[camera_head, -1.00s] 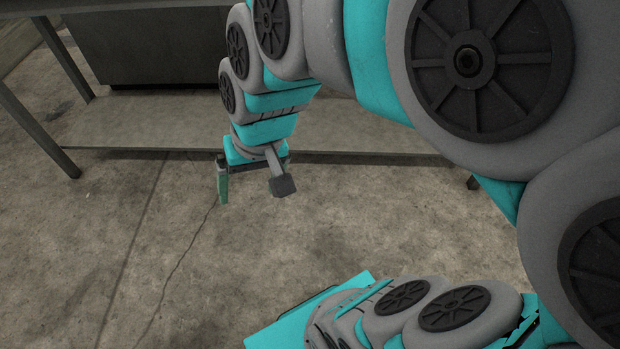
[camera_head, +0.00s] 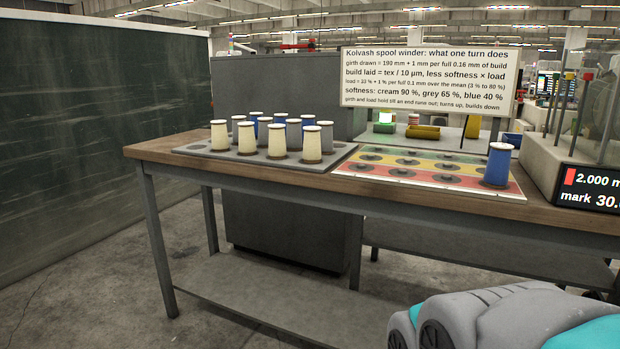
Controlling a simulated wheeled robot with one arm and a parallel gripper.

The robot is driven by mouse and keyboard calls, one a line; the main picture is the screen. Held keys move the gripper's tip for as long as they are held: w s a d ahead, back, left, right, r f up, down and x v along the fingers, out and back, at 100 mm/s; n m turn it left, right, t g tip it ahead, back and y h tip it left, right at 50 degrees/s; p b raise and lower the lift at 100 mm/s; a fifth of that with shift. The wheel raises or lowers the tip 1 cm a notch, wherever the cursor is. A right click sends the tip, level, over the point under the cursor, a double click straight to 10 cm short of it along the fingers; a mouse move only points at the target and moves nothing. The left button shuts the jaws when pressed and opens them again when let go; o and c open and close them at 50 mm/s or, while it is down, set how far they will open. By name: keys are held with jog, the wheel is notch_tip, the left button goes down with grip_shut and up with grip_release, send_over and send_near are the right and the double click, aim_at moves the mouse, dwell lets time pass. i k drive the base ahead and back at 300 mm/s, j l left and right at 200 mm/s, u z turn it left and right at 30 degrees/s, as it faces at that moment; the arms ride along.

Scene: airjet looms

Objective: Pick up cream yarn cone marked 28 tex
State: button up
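Several cream yarn cones stand upright in the front row of a grey tray (camera_head: 196,149) on the table. From left to right, cream cones show at the left end (camera_head: 219,136), beside it (camera_head: 247,139), in the middle (camera_head: 277,142) and at the right end (camera_head: 312,145). No tex marking can be read on any of them, so I cannot tell which is 28 tex. My gripper is out of view; only part of my arm shows at the lower right.
Grey cones (camera_head: 293,134) and blue cones (camera_head: 264,129) stand behind the cream ones. A coloured board (camera_head: 345,170) to the right holds one blue cone (camera_head: 498,165). A sign (camera_head: 430,80) stands behind; a machine with a display (camera_head: 590,190) is at the right.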

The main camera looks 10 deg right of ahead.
aim_at(312, 152)
jog(key=i+l+u, duration=0.1)
jog(key=l, duration=0.25)
jog(key=i+l, duration=0.25)
jog(key=i+l+u, duration=0.15)
jog(key=l, duration=0.25)
jog(key=i+l, duration=0.15)
jog(key=l, duration=0.25)
jog(key=u, duration=0.05)
